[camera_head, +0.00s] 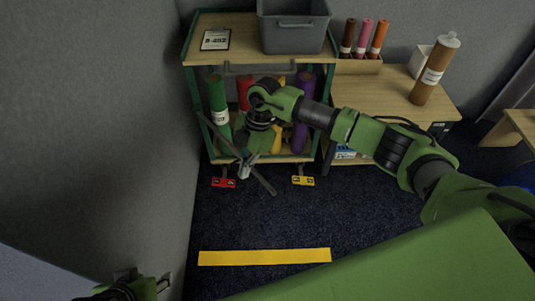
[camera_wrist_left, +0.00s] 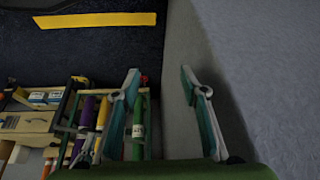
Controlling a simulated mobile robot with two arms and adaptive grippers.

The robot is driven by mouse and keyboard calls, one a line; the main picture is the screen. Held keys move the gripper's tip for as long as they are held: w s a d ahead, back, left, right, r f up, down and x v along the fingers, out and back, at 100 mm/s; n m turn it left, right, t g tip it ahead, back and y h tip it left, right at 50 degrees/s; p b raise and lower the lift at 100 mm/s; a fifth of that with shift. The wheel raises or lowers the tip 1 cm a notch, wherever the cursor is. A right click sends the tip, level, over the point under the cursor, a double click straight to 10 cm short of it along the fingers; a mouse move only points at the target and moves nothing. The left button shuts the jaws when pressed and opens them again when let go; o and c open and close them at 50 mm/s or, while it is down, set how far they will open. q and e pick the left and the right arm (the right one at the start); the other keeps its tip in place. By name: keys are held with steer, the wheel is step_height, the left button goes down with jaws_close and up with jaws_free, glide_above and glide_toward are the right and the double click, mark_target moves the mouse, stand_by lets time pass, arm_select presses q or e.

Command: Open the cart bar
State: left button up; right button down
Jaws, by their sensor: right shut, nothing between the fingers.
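The cart (camera_head: 188,48) is a wooden-shelved trolley with green posts against the back wall. A thin grey bar (camera_head: 267,186) slants down to the right across the front of its lower shelf, from the left post out over the floor. My right gripper (camera_head: 245,170) points down at the middle of this bar, shut with nothing between its fingers; whether it touches the bar I cannot tell. My left gripper (camera_wrist_left: 163,85) is open and empty in the left wrist view, its teal fingers wide apart. The cart also shows upside down there, partly behind one finger.
Green (camera_head: 217,95), red and purple (camera_head: 303,110) tubes stand on the cart's lower shelf. A grey bin (camera_head: 295,38) sits on top. Red (camera_head: 223,183) and yellow (camera_head: 303,181) pedals are at its foot. A desk (camera_head: 385,92) stands right. Floor is clear around a yellow strip (camera_head: 264,257).

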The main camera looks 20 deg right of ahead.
steer(key=shift+s+a+r+p, duration=0.2)
steer(key=shift+a+p, duration=0.1)
steer(key=shift+a, duration=0.3)
arm_select(q)
steer(key=shift+g, duration=0.8)
steer(key=shift+s+a+f+p, duration=0.1)
steer(key=shift+s+f+p, duration=0.3)
steer(key=shift+f, duration=0.45)
steer(key=shift+s+a+f+p, duration=0.1)
steer(key=shift+s+f+p, duration=0.05)
steer(key=shift+f+p, duration=0.6)
steer(key=shift+s+f+p, duration=0.3)
steer(key=shift+f+p, duration=0.1)
steer(key=shift+f, duration=0.5)
arm_select(e)
steer(key=a+m+t, duration=0.1)
steer(key=a+m, duration=0.2)
steer(key=a, duration=1.4)
steer(key=shift+w+a+f, duration=0.15)
steer(key=shift+a+f, duration=0.15)
steer(key=v, duration=1.2)
steer(key=shift+d, duration=0.15)
